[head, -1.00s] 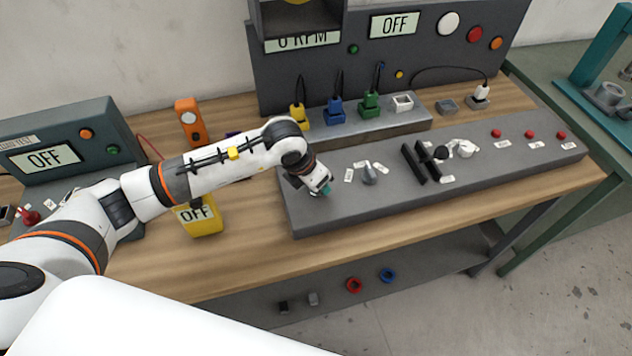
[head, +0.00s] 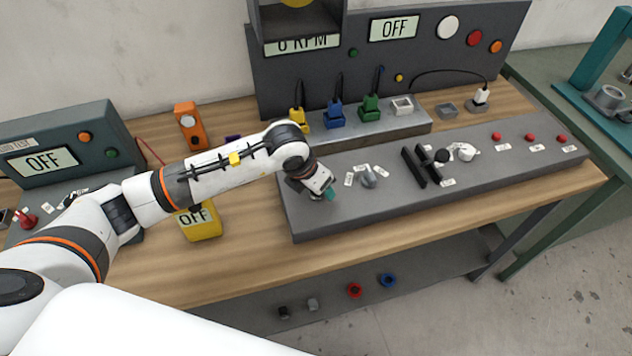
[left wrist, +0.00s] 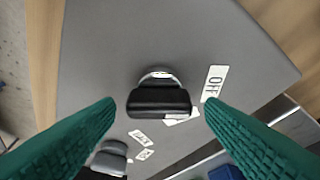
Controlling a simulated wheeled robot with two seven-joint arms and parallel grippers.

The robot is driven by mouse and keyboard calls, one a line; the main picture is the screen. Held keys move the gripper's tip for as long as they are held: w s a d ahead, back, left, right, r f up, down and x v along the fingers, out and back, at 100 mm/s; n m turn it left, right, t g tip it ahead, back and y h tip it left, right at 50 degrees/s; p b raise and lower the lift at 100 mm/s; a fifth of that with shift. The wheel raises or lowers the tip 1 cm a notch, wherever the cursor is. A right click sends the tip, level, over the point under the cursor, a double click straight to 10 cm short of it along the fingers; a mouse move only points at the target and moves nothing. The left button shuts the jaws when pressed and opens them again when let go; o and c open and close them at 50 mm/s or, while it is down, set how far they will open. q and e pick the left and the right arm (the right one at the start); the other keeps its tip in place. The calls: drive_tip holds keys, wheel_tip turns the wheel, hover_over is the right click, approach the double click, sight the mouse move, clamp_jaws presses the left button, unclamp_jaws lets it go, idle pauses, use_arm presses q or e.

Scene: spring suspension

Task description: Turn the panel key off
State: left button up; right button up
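The panel key has a black bar-shaped head (left wrist: 159,101) over a round silver collar, and sits on the grey panel (left wrist: 165,40) in the left wrist view. Its bar points across from one finger to the other. An OFF label (left wrist: 215,82) lies to its right; another label beside the key is partly covered. My left gripper (left wrist: 160,106) is open, with a green finger on each side of the key and a gap to both. In the head view my left gripper (head: 330,193) is over the panel's left end and hides the key. My right gripper is not in view.
A grey selector knob (head: 368,178) stands just right of my left gripper. A yellow meter (head: 201,222) stands on the wooden bench left of the panel.

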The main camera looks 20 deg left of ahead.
use_arm(q)
drive_tip(key=b+v, duration=0.3)
drive_tip(key=v, duration=0.9)
idle(0.4)
